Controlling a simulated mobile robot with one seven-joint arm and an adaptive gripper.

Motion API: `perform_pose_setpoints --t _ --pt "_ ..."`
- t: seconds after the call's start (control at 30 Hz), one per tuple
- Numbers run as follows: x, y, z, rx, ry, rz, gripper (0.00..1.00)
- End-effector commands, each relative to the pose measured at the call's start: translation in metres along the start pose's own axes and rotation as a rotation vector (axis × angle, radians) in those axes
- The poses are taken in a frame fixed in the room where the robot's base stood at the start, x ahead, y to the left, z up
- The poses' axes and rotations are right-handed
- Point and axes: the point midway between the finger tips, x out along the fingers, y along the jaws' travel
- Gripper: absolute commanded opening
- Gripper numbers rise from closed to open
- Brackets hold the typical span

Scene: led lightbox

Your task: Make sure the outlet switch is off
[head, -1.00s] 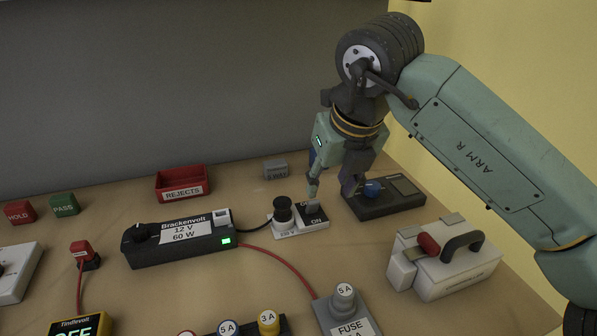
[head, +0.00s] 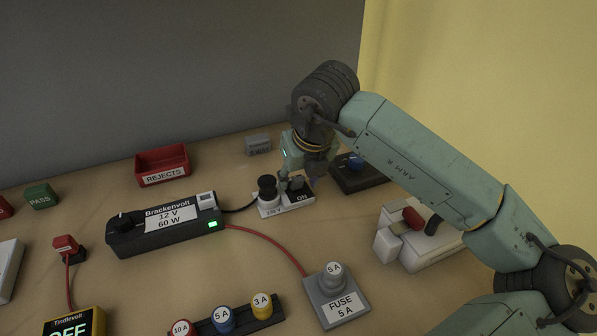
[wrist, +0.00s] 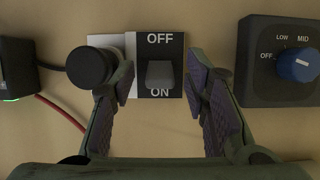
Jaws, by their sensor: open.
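The outlet switch (wrist: 160,73) is a grey lever on a black plate, with OFF printed above it and ON below in the wrist view. The lever sits low, close against the ON label. In the head view, the outlet (head: 286,203) shows ON at its front, and my gripper partly hides the switch. A black plug (wrist: 90,66) sits in the outlet's white left part; it also shows in the head view (head: 267,187). My gripper (wrist: 160,66) is open and empty, with one finger on each side of the lever, the left one overlapping the plug's edge in view.
A black power supply (head: 165,225) with a lit green light stands left of the outlet, its cable running to the plug. A dark box with a blue knob (wrist: 298,64) is close on the right. A fuse block (head: 337,298) and a red bin (head: 162,166) stand farther off.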

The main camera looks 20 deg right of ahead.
Motion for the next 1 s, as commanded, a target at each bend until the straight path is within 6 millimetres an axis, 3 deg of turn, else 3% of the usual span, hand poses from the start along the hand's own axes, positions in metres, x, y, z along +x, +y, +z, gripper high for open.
perform_pose_setpoints --t 0.3,0.9,1.0 --pt "0.0032 0.0000 0.0000 -0.001 -0.001 -0.001 0.42" --pt "0.0029 -0.0001 0.0000 0.000 -0.001 -0.001 0.02" --pt "0.0029 -0.0001 -0.0001 0.000 0.000 -0.001 0.00"
